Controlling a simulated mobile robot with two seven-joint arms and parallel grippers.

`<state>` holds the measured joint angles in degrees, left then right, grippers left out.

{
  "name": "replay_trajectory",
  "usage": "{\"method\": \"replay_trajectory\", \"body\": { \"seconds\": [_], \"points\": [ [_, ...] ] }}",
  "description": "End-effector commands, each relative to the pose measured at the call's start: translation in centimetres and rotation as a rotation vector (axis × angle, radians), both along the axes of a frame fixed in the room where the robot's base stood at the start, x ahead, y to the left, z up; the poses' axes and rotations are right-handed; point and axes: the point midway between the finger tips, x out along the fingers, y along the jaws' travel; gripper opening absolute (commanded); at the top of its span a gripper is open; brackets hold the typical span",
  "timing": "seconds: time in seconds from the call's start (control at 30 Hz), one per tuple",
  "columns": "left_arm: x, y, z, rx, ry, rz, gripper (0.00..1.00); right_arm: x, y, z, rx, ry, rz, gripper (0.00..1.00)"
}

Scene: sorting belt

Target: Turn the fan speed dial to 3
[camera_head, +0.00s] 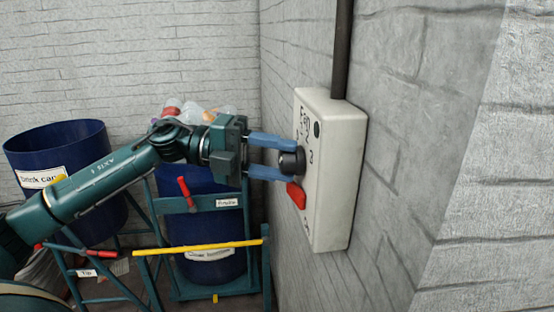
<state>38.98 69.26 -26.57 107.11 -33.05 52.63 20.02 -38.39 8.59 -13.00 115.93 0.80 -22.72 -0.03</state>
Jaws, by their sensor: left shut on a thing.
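A pale box (337,185) is fixed to the grey wall, with dark markings and a small round dark spot on its face. A black dial (292,160) stands out from the box's face. A red pointer or lever (297,195) shows just below the dial. My left gripper (282,159) reaches in from the left, its two blue fingers shut on the dial from above and below. The markings are seen at a steep angle, so I cannot tell which number the dial points to. My right gripper is not in view.
A dark conduit (342,50) runs up the wall from the box. Blue bins (72,140) with labels stand at the left and behind my arm. A green frame (255,278) with a yellow bar (197,248) and red handles stands below the arm.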

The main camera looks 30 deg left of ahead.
Motion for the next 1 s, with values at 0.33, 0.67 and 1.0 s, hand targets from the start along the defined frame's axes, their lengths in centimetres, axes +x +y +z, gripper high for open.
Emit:
{"method": "replay_trajectory", "body": {
  "seconds": [0.33, 0.67, 1.0],
  "points": [
    [-0.11, -0.09, -0.13, 0.113, -0.142, -0.004, 0.20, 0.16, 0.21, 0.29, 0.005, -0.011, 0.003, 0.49],
    [-0.12, -0.09, -0.14, 0.144, -0.182, -0.003, 0.20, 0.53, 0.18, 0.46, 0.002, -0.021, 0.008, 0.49],
    [-0.13, -0.09, -0.17, 0.145, -0.182, -0.004, 0.44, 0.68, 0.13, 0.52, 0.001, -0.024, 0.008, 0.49]
  ]
}}
